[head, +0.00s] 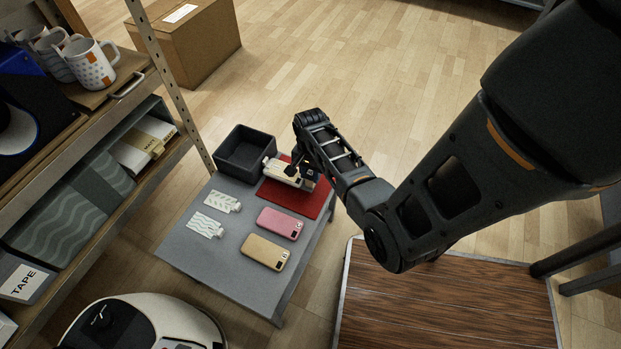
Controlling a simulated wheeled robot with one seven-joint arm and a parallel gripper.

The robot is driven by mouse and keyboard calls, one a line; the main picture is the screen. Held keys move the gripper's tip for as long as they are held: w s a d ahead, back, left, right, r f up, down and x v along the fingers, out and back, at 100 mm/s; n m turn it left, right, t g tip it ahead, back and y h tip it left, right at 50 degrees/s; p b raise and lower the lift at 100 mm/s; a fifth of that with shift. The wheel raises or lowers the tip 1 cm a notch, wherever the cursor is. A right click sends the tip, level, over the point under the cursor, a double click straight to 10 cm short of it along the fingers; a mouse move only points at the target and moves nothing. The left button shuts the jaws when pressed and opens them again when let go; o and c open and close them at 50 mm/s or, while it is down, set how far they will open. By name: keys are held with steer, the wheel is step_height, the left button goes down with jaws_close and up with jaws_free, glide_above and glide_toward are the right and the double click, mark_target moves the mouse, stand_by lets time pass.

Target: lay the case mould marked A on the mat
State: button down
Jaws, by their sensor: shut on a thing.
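My gripper (297,167) is shut on a cream case mould (279,172), which lies over the red mat (314,206) near its back edge. The mould looks roughly level; I cannot tell whether it touches the mat. The fingers and wrist hide part of the mould and the mat's right side. No letter can be read on the mould. A pink phone case (280,224) and a gold phone case (265,252) lie on the grey table in front of the mat.
A dark open bin (243,148) stands at the table's back, left of the mat. A shelf with mugs (90,62) stands left. A white rounded machine (140,325) is at the front.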

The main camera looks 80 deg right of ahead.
steer(key=shift+f, duration=1.2)
steer(key=c, duration=0.8)
jaws_free()
steer(key=shift+o, duration=0.2)
